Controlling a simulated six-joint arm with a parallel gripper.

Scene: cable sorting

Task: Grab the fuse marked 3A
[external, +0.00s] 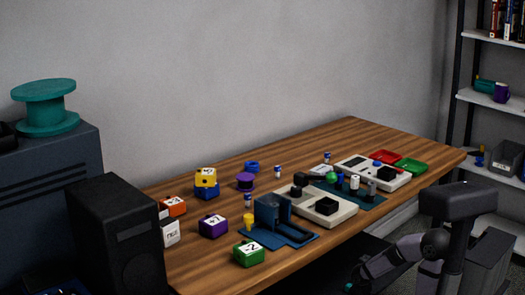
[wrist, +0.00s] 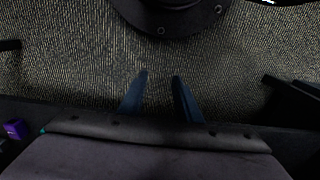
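Small cylinders that look like fuses stand on the wooden table in the external view. One white one with a blue cap (external: 278,171) stands alone near the back edge. Another (external: 248,200) is near the purple cube. Several more, including a white one (external: 355,183) and a grey one (external: 371,188), stand on a dark teal mat. Their markings are too small to read, so I cannot tell which is 3A. My gripper (wrist: 160,75) shows in the wrist view with its two dark blue fingers apart and nothing between them. It points at carpet, away from the table.
On the table (external: 170,262) are lettered cubes, such as a green one (external: 249,253) and a purple one (external: 213,226), pale device boxes (external: 340,213), and red and green trays (external: 411,165). A dark speaker-like box (external: 115,235) stands left. Shelves (external: 490,97) stand right.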

